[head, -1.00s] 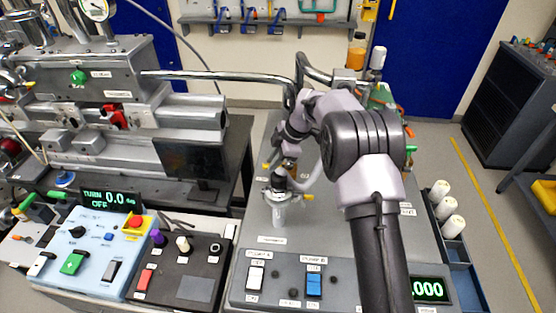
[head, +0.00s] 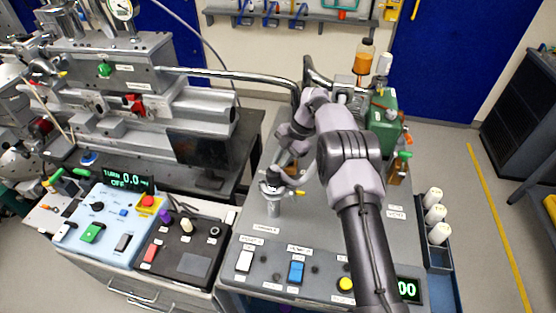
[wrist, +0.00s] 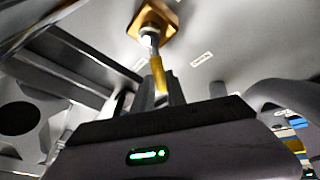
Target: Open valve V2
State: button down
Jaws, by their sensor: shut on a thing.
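In the wrist view, my gripper (wrist: 159,88) is shut on a yellow lever handle (wrist: 158,72). The handle joins a metal stem on a brass valve body (wrist: 153,20) fixed to a grey panel. A small label (wrist: 201,59) beside it is too blurred to read, so I cannot confirm that this is V2. In the head view, my gripper (head: 284,178) is low over the grey bench panel, close to a silver round fitting (head: 272,200). My arm hides much of the area around the held handle there.
A panel with white, blue and yellow controls (head: 296,272) lies in front. A blue control box (head: 110,225) and a dark switch box (head: 182,248) stand to the left. A bent metal pipe (head: 230,72) runs behind my gripper. A green unit (head: 384,122) stands at the back right.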

dwell(0.4)
jog(key=c, duration=1.3)
grip_release()
jog(key=shift+d, duration=0.1)
jog(key=shift+c, duration=0.2)
